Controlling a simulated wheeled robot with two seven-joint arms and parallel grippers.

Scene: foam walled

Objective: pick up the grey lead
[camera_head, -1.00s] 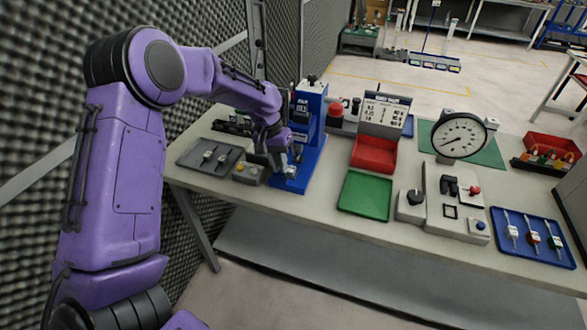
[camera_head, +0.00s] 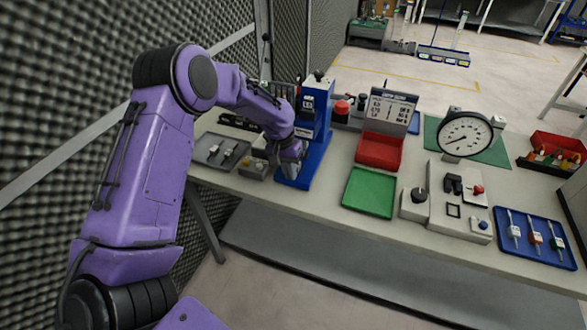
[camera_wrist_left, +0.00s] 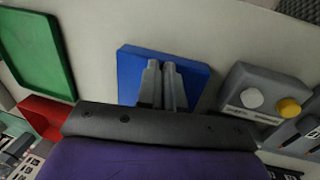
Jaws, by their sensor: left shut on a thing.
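My left gripper (camera_head: 291,172) is over the front of the blue base plate (camera_head: 312,165) of the blue press. In the left wrist view its two grey fingers (camera_wrist_left: 163,68) are close together above the blue plate (camera_wrist_left: 196,80). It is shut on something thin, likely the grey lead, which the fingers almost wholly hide. Whether the lead is clear of the plate cannot be told. My right gripper is not in view.
A grey tray (camera_head: 206,158) with two small leads and a grey button box (camera_head: 252,168) stand left of the gripper. The green tray (camera_head: 370,193), red bin (camera_head: 380,150), dial gauge (camera_head: 465,135) and blue tray (camera_head: 511,246) stand to the right.

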